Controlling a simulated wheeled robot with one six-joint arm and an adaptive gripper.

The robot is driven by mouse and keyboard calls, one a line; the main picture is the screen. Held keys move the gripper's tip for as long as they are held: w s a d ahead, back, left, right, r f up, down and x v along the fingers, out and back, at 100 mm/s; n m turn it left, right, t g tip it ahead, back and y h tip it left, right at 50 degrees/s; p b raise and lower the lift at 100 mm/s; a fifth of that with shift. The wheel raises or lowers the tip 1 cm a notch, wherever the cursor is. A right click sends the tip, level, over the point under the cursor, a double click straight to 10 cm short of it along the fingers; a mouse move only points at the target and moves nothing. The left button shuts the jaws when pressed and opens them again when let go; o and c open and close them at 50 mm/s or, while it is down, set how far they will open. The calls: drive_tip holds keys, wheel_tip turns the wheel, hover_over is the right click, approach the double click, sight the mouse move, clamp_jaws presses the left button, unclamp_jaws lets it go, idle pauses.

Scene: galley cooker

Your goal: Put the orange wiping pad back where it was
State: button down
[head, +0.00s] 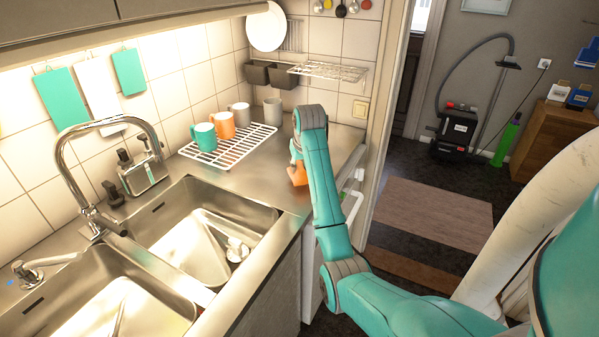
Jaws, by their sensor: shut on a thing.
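The orange wiping pad (298,177) is at the right end of the steel counter, close to the front edge. My gripper (296,162) is mostly hidden behind my teal arm; what shows of it is right at the top of the pad, and it is shut on the pad. The pad's right side is hidden by the arm. I cannot tell whether the pad touches the counter.
A white wire rack (228,147) with several mugs stands left of the pad. Two sinks (205,235) lie nearer, with a curved tap (70,150). A wire shelf (328,71) hangs on the tiles. Bare counter (262,180) lies between rack and pad.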

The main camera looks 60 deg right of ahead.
drive_tip(key=shift+f, duration=1.2)
drive_tip(key=shift+f, duration=0.1)
drive_tip(key=c, duration=0.9)
unclamp_jaws()
